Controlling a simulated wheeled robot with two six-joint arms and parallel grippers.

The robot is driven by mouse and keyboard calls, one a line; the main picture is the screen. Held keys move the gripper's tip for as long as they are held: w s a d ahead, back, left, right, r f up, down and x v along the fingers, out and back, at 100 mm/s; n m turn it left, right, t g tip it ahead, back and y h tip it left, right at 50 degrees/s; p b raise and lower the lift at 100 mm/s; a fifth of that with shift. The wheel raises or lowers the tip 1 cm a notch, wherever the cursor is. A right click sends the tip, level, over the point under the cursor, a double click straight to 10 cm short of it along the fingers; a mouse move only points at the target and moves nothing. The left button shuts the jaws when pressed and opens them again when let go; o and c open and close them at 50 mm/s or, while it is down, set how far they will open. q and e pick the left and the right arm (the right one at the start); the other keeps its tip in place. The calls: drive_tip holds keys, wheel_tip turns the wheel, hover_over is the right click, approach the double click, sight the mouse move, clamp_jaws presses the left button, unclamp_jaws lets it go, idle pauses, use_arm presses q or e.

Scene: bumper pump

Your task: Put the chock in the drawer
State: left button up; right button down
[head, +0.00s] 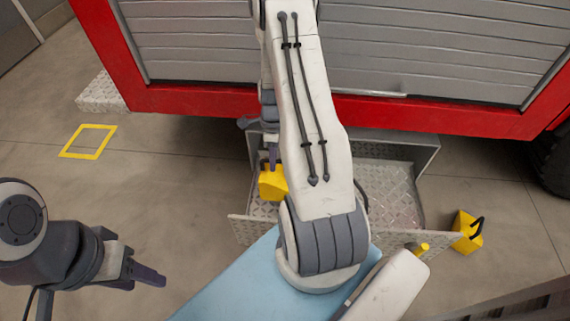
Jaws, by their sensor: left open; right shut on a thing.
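A yellow chock (272,184) is at the left side of the open drawer (392,190), a grey diamond-plate tray pulled out below the red truck. My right gripper (271,157) is shut on this chock from above. I cannot tell whether the chock touches the drawer's floor. My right arm crosses the middle of the view and hides much of the drawer. My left gripper (146,276) is open and empty, low at the left over the floor. A second yellow chock with a black handle (467,232) stands on the floor, right of the drawer.
The red truck body (200,100) with grey roller shutters spans the back. A metal step (102,94) juts out at the left, near a yellow floor square (88,141). A black tyre (553,160) is at the right edge. The floor at left is clear.

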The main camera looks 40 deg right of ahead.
sight(274, 176)
wheel_tip(274, 176, down, 9)
drive_tip(key=b, duration=0.3)
drive_tip(key=shift+r+b, duration=0.1)
drive_tip(key=shift+b, duration=0.3)
drive_tip(key=shift+r, duration=0.1)
drive_tip(key=c, duration=0.8)
unclamp_jaws()
drive_tip(key=shift+c, duration=0.2)
